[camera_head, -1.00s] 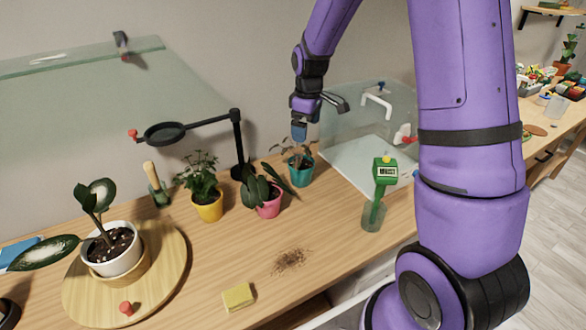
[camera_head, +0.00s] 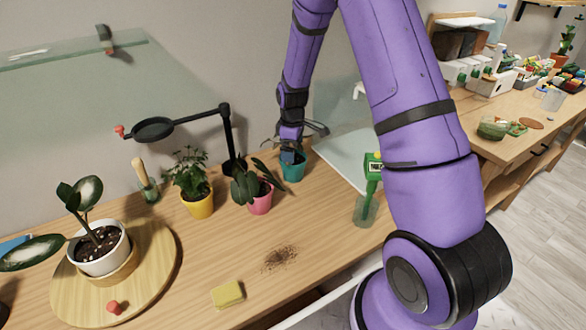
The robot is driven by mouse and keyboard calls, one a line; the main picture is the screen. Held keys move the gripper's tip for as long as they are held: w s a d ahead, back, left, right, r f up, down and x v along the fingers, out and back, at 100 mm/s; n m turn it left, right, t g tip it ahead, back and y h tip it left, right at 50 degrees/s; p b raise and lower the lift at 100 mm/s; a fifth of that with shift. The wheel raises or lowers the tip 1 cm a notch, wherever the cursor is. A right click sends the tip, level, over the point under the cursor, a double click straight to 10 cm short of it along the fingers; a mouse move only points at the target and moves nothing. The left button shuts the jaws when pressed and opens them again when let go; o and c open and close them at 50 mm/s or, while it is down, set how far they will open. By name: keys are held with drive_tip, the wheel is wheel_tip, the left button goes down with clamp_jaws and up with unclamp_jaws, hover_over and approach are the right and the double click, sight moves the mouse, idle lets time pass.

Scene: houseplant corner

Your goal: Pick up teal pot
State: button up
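The teal pot (camera_head: 294,172) stands on the wooden table, at the back right of the row of small pots. My gripper (camera_head: 289,157) points down over it, at the height of its rim in the picture. The gripper hides most of the plant and part of the rim. I cannot tell whether the fingers touch the pot or how far apart they are.
The pink pot (camera_head: 260,201) stands close to the left, the yellow pot (camera_head: 198,205) farther left. A black magnifier stand (camera_head: 229,142) rises behind. A green meter (camera_head: 371,172) stands in a cup at right. A sponge (camera_head: 228,294) and spilled soil (camera_head: 280,259) lie in front.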

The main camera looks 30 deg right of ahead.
wheel_tip(320, 180, down, 5)
drive_tip(key=shift+d+r, duration=0.15)
drive_tip(key=c, duration=0.7)
drive_tip(key=shift+c, duration=0.4)
drive_tip(key=shift+r, duration=0.15)
